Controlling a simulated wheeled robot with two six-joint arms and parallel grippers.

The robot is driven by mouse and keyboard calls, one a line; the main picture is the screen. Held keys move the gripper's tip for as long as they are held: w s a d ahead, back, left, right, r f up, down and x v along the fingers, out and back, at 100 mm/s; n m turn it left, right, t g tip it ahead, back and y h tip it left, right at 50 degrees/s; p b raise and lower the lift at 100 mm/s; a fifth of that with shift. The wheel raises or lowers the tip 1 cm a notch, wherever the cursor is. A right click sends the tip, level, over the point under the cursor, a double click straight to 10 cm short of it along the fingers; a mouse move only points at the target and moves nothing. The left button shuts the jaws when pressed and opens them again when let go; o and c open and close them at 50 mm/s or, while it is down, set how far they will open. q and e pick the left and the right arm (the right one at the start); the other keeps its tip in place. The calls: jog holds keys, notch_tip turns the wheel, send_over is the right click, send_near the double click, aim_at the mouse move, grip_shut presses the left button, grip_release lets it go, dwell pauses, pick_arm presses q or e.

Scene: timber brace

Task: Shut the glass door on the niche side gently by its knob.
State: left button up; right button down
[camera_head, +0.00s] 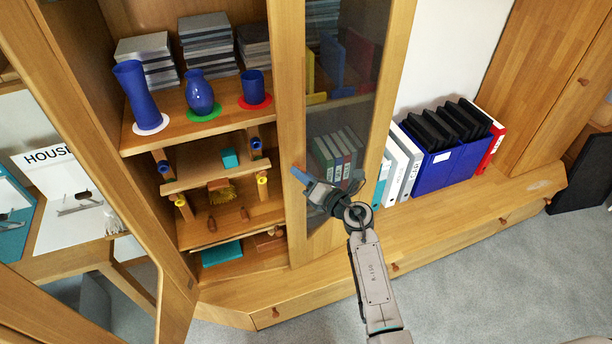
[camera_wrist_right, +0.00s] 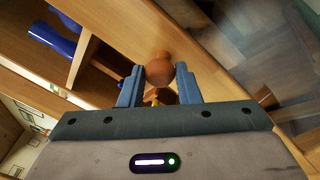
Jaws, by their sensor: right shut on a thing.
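The glass door (camera_head: 289,110) on the right of the cabinet has a wooden frame around a dark glass pane (camera_head: 345,120). It stands partly open, with the shelves showing to its left. My right gripper (camera_head: 302,176) is at the left upright of this door's frame. In the right wrist view, a round brown knob (camera_wrist_right: 160,70) sits between the two blue fingers of the right gripper (camera_wrist_right: 160,86), which is shut on it. In the head view the knob is hidden by the gripper. My left gripper is not in view.
Another wooden door (camera_head: 105,125) stands open at left. Binders (camera_head: 440,160) stand in the niche at right. Grey carpet (camera_head: 480,270) is free in front.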

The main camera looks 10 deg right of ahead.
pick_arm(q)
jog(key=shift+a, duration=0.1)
pick_arm(e)
jog(key=shift+a+r, duration=0.15)
jog(key=shift+r, duration=0.05)
jog(key=c, duration=1.5)
grip_release()
jog(key=shift+w, duration=0.1)
jog(key=o, duration=0.4)
jog(key=shift+a, duration=0.15)
jog(key=shift+o, duration=0.2)
jog(key=shift+w+a+f, duration=0.1)
jog(key=shift+w+a, duration=0.05)
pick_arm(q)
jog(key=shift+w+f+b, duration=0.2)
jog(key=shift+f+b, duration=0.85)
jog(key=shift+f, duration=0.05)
pick_arm(e)
jog(key=v, duration=1)
jog(key=shift+s, duration=0.3)
jog(key=shift+d, duration=0.25)
